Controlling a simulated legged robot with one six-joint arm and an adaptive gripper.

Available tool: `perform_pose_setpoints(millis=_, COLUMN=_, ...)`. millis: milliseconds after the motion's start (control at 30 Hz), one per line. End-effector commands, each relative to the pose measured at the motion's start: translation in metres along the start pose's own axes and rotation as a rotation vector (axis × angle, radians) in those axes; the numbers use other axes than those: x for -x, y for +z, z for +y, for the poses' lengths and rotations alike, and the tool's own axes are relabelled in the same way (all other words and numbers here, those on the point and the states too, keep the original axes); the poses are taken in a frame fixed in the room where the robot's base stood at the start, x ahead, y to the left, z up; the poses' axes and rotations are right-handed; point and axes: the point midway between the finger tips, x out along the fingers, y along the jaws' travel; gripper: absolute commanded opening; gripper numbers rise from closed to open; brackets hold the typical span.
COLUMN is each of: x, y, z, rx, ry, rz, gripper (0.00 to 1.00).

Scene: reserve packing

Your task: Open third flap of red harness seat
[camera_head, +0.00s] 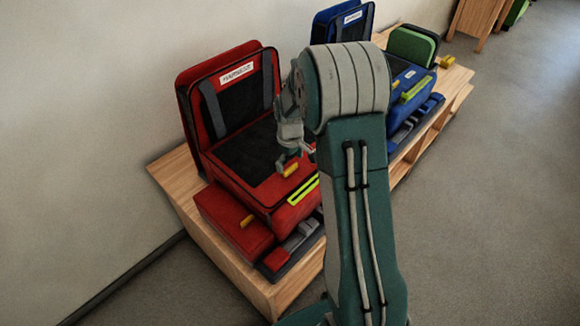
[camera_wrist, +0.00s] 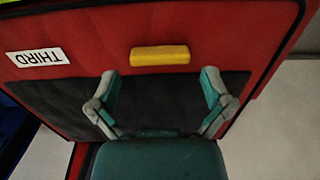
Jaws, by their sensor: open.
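The red harness seat (camera_head: 248,70) stands on a wooden bench, with a raised red back panel that bears a white label. Its red-edged flap with a dark panel (camera_head: 246,153) lies across the seat part, and a yellow tab (camera_head: 291,170) sits at its front edge. In the wrist view the flap (camera_wrist: 100,25) shows a white label reading THIRD (camera_wrist: 38,57) and the yellow tab (camera_wrist: 160,55). My gripper (camera_wrist: 159,80) is open and empty over the dark panel, its fingertips on either side below the tab. Whether it touches the flap cannot be told.
A blue harness seat (camera_head: 405,75) with a green-topped part stands farther along the wooden bench (camera_head: 180,175). The wall is close behind; the grey floor (camera_head: 480,220) at right is clear.

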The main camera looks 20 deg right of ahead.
Motion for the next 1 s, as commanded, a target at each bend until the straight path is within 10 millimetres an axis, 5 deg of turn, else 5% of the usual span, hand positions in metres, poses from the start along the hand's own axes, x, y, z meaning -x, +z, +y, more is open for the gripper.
perform_pose_setpoints(millis=200, x=-0.021, y=0.0, z=0.0, rx=0.0, ry=0.0, rz=0.0, gripper=1.0)
perform_pose_setpoints(millis=467, x=-0.023, y=0.0, z=0.0, rx=0.0, ry=0.001, rz=0.001, gripper=1.0)
perform_pose_setpoints(millis=500, x=-0.023, y=0.0, z=0.0, rx=0.0, ry=0.001, rz=0.001, gripper=0.96)
perform_pose_setpoints(millis=667, x=-0.023, y=0.0, z=0.0, rx=0.0, ry=0.001, rz=0.001, gripper=0.24)
perform_pose_setpoints(millis=1000, x=-0.016, y=0.004, z=-0.002, rx=0.0, ry=0.001, rz=-0.024, gripper=0.24)
